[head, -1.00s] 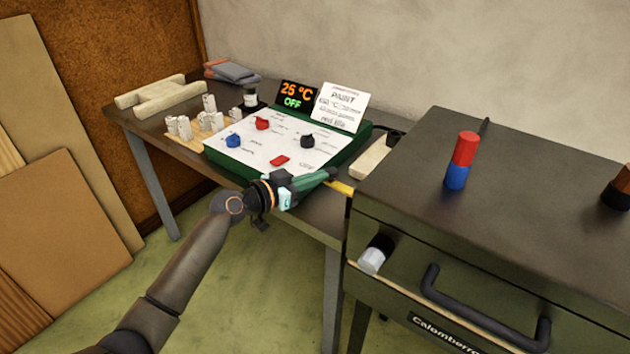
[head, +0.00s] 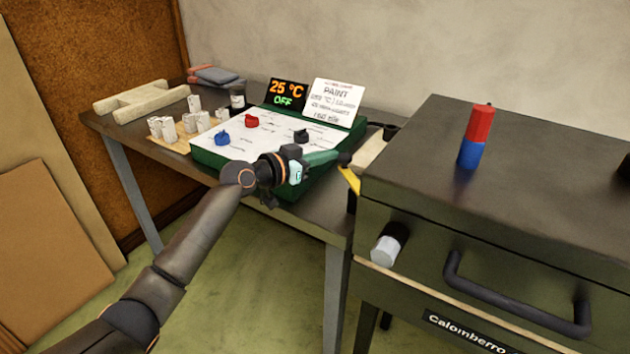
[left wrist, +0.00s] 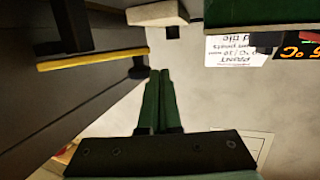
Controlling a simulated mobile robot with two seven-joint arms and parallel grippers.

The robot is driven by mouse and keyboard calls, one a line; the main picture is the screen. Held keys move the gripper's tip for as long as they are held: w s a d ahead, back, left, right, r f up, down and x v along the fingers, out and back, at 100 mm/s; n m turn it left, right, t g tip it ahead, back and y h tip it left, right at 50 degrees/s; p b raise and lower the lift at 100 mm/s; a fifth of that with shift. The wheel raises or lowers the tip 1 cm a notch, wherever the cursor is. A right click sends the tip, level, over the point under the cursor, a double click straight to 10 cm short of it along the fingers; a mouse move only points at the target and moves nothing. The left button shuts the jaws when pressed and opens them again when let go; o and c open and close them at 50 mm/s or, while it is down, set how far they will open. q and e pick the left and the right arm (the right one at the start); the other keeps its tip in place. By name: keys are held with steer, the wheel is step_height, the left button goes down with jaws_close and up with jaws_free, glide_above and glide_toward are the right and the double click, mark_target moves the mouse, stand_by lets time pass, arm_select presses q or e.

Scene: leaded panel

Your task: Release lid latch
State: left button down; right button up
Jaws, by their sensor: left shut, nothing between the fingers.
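A dark olive metal box (head: 440,220) marked "Calomberro" stands at the right, with a flat lid, a front handle (head: 515,300) and a pale-tipped knob (head: 388,245). A yellow bar (head: 349,178) is on its left side; in the left wrist view the bar (left wrist: 90,60) has black mounts. I cannot tell for certain whether it is the lid latch. My left gripper (head: 343,158) is shut and empty, close to the yellow bar in the head view. In the left wrist view its green fingers (left wrist: 159,75) are together, right of the bar and apart from it. My right gripper is out of view.
A green control box (head: 207,158) with coloured knobs, a 25 °C OFF display (head: 287,93) and a paint card (head: 333,103) sits on the table behind my left gripper. A red and blue cylinder (head: 476,135) stands on the lid. Wooden pieces (head: 140,100) lie at the back left.

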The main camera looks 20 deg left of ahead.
arm_select(q)
steer(key=shift+r+b+x, duration=0.15)
steer(key=shift+b+x, duration=0.3)
steer(key=shift+x, duration=0.35)
steer(key=shift+r+b+x, duration=0.1)
steer(key=shift+b+x, duration=0.35)
steer(key=shift+x, duration=0.3)
steer(key=shift+d, duration=0.15)
steer(key=shift+s, duration=0.1)
